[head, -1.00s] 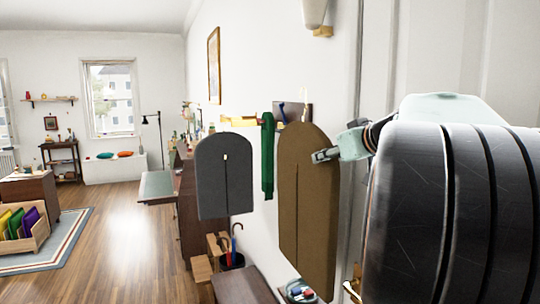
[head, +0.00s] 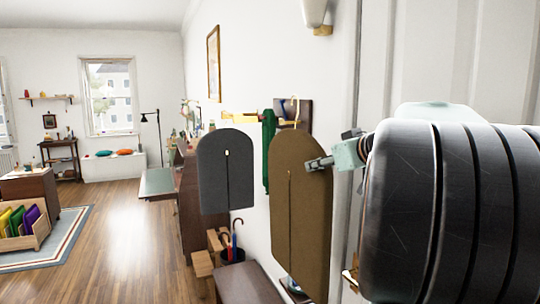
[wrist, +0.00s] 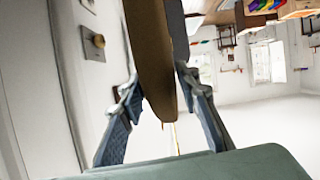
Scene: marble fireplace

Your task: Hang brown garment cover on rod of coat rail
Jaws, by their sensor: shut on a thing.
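The brown garment cover (head: 305,225) hangs upright in the head view, its rounded top close to the coat rail. My gripper (head: 318,164) is at its upper right edge and shut on it. In the wrist view the brown cover (wrist: 149,45) runs between the two fingers of my gripper (wrist: 160,88). The coat rail's brass rod (head: 240,119) is on the wall, behind and left of the cover. A thin hook (head: 296,101) shows above the cover's top, before a dark wall plate (head: 305,112). I cannot tell whether it touches the rod.
A dark grey garment cover (head: 226,175) hangs to the left. A green one (head: 268,135) hangs between, partly hidden by the brown cover. Below are a dark bench (head: 246,283) and an umbrella stand (head: 232,257). The floor to the left is open.

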